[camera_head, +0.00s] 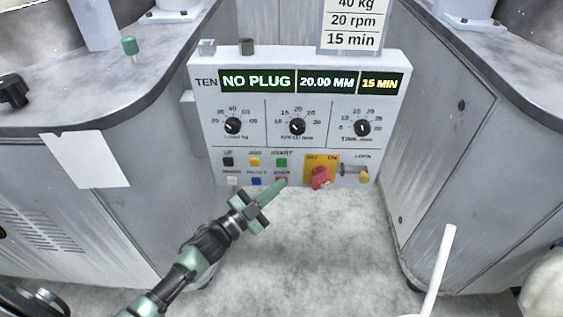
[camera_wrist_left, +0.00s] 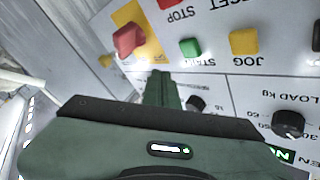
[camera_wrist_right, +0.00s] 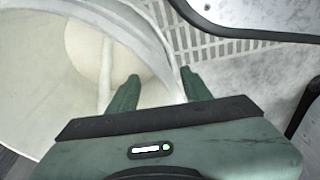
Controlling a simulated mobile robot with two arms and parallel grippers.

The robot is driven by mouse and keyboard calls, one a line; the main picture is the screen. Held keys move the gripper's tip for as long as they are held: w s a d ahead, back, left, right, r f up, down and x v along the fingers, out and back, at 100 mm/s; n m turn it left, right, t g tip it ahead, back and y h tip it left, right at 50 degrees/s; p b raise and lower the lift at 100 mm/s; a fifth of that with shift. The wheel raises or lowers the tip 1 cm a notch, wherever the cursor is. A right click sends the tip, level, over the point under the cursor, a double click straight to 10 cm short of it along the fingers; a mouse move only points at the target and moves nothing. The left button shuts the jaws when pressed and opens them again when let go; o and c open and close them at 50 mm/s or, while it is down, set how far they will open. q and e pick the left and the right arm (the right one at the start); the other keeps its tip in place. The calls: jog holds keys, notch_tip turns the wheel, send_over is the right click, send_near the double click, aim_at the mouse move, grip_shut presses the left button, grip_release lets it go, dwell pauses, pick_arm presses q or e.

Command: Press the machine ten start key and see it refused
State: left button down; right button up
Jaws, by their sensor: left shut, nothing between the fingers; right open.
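The machine ten panel (camera_head: 218,128) faces me, its display (camera_head: 257,81) reading "NO PLUG", "20.00 MM" and "15 MIN". The green start key (camera_head: 282,163) sits in the upper key row, right of the yellow jog key (camera_head: 254,162); it also shows in the left wrist view (camera_wrist_left: 190,47). My left gripper (camera_head: 273,191) is shut and empty, its tips in front of the panel below the start key, partly covering the red stop key (camera_head: 282,181). I cannot tell whether the tips touch the panel. My right gripper (camera_wrist_right: 160,88) is open and empty, seen only in its wrist view.
A red rotary switch (camera_head: 320,177) on a yellow plate and a lock (camera_head: 358,173) lie right of the keys. Three dials cross the panel's middle. Grey cabinets flank the panel. A card (camera_head: 354,25) stands above it. A large whitish round vessel (camera_wrist_right: 40,70) is near my right gripper.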

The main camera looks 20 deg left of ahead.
jog(key=shift+s+f, duration=0.6)
jog(key=shift+f, duration=0.2)
pick_arm(q)
jog(key=shift+s+d, duration=0.2)
jog(key=shift+s, duration=0.45)
pick_arm(e)
jog(key=shift+d, duration=0.1)
